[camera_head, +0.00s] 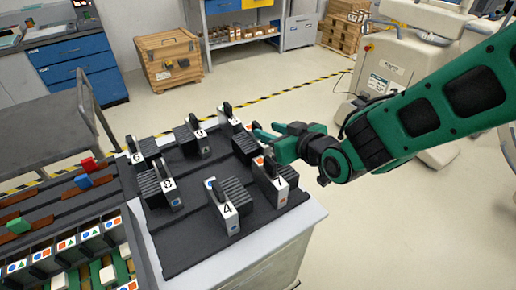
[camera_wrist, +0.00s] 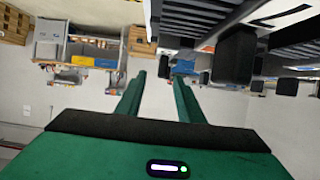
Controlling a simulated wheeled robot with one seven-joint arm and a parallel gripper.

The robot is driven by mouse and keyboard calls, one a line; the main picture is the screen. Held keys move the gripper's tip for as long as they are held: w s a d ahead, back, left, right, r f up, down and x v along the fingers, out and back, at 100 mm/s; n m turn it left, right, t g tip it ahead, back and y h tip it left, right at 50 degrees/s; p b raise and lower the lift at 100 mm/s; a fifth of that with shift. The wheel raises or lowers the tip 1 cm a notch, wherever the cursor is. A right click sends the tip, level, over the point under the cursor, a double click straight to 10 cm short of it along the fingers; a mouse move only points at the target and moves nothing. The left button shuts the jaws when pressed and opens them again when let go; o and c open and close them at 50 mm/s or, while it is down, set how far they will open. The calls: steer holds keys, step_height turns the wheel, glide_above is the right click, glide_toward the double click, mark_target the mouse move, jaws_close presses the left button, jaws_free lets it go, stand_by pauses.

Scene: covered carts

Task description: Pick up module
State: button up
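Several black ribbed modules with white number plates and black top handles stand on a black cart top (camera_head: 185,245). They include module 4 (camera_head: 230,212), module 8 (camera_head: 165,188), module 9 (camera_head: 195,138) and one marked 1 (camera_head: 274,183). Another stands at the back right (camera_head: 229,119). My green gripper (camera_head: 265,132) reaches in from the right, close to the right-hand modules. In the wrist view my gripper (camera_wrist: 170,72) has its fingers apart with nothing between them. That view looks upside down; a module's dark handle (camera_wrist: 234,55) hangs to the right of the fingers, apart from them.
A wooden crate (camera_head: 168,60) and shelf (camera_head: 240,38) stand behind. Floor between is clear. A beige machine (camera_head: 400,75) stands at the right.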

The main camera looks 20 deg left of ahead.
mark_target(250, 145)
steer(key=shift+x, duration=3.55)
steer(key=shift+s+f, duration=0.2)
steer(key=shift+c, duration=0.3)
jaws_close()
